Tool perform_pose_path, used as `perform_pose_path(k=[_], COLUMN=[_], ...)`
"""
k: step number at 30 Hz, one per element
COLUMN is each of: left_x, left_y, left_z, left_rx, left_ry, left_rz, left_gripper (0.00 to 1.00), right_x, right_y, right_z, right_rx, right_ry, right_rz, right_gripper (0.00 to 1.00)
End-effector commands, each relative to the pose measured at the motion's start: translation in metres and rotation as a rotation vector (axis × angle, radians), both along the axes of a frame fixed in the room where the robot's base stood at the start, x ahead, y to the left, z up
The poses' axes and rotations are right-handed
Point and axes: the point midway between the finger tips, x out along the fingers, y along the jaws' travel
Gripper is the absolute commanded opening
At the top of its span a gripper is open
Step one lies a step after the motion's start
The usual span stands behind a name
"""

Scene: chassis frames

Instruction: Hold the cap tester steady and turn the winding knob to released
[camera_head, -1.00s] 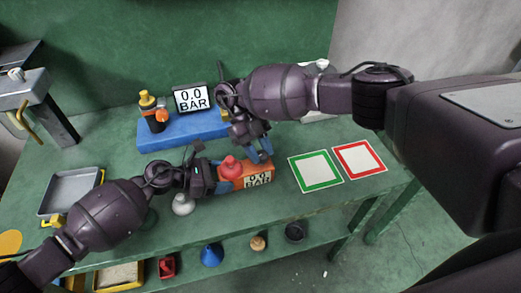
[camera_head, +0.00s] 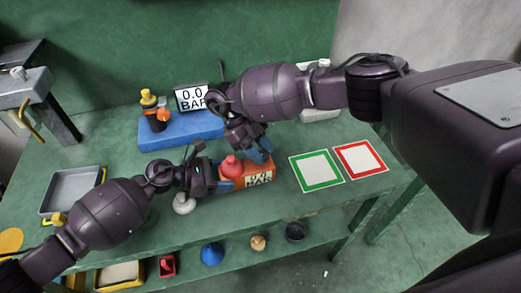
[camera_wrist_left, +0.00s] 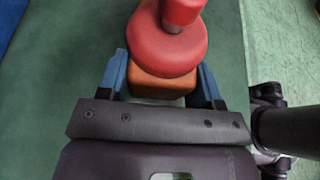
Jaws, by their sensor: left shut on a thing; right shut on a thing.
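The cap tester (camera_head: 236,184) is an orange block with a "0.0 BAR" display on its front, lying on the green bench. A red round cap (camera_head: 231,167) sits on its left part; it also shows in the left wrist view (camera_wrist_left: 172,40). My left gripper (camera_head: 222,176) is shut on the tester's left end, its blue fingers on either side of the orange body (camera_wrist_left: 155,84) in the left wrist view. My right gripper (camera_head: 258,152) comes from above and behind, shut at the tester's right end. The winding knob is hidden between its fingers, so its setting cannot be read.
A blue stand (camera_head: 180,131) with a larger "0.0 BAR" display (camera_head: 190,97) and a black-orange bottle (camera_head: 152,115) stands behind. A green-framed pad (camera_head: 317,171) and a red-framed pad (camera_head: 361,160) lie clear to the right. A grey tray (camera_head: 70,190) is at left.

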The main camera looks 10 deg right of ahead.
Motion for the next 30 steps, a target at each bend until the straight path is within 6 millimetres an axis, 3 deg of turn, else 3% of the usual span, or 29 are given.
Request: perform_pose_path(k=[1,2,7,19,30], left_x=[0.001,0.001,0.001,0.000,0.000], left_y=[0.001,0.001,0.001,0.000,0.000], left_z=[0.000,0.000,0.000,0.000,0.000], left_rx=[0.001,0.001,0.001,0.001,0.001], left_ry=[-0.001,-0.001,-0.001,-0.001,0.000], left_rz=[0.004,0.004,0.003,0.000,-0.001], left_gripper=[0.25,0.25,0.25,0.25,0.25], right_x=[0.000,0.000,0.000,0.005,0.040], right_y=[-0.001,-0.001,-0.001,0.004,0.035], right_z=[0.000,0.000,0.000,0.006,0.053], right_rx=[-0.002,-0.002,-0.002,-0.001,-0.003], right_ry=[0.001,0.001,0.001,-0.001,-0.004], right_rz=[-0.001,-0.001,-0.002,-0.001,-0.001], right_gripper=[0.11,0.38,0.61,0.61,0.61])
